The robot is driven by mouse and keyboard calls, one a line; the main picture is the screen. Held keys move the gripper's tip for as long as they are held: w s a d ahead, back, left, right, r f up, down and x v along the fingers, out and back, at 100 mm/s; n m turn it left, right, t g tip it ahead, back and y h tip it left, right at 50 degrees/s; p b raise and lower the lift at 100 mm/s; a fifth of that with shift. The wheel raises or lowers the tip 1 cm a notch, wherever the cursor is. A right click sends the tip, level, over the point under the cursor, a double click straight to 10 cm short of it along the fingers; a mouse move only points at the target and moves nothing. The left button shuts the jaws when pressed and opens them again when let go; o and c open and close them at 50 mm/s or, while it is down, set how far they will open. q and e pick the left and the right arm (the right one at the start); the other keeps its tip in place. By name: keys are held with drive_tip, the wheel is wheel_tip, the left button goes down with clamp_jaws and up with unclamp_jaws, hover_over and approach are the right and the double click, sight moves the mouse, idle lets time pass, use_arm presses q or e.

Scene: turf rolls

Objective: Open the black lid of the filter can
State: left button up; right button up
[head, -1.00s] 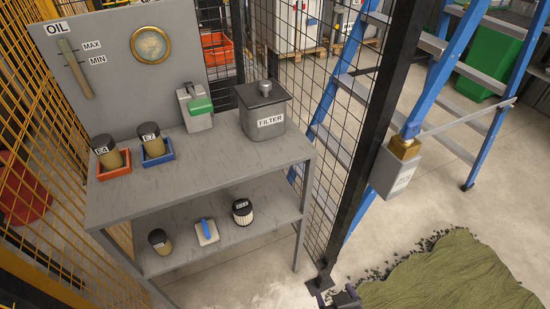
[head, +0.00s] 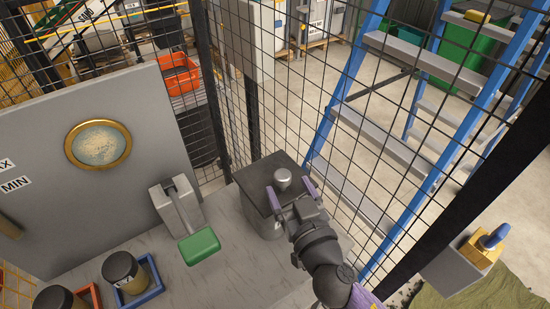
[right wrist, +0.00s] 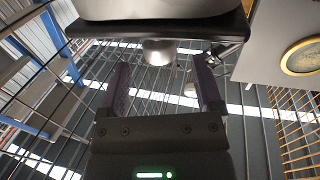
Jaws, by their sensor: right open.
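The filter can (head: 262,222) stands on the grey bench top near its back right corner. Its square black lid (head: 262,172) lies flat and closed on it, with a round silver knob (head: 283,179) on top. My right gripper (head: 291,191) is open at the lid, its two purple fingers on either side of the near side of the knob. In the right wrist view the knob (right wrist: 158,52) shows just beyond and between the open fingertips (right wrist: 162,72), with the lid's dark edge (right wrist: 100,27) above. Contact with the knob cannot be told. My left gripper is not in view.
A grey device with a green handle (head: 199,245) stands left of the can. Dark-capped filters sit in a blue tray (head: 150,272) and a red tray (head: 96,296) at front left. A wire mesh fence (head: 300,110) rises close behind and right of the can.

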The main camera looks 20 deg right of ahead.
sight(280, 170)
drive_tip(key=w, duration=0.5)
drive_tip(key=shift+w+a, duration=0.25)
drive_tip(key=shift+w, duration=0.15)
clamp_jaws()
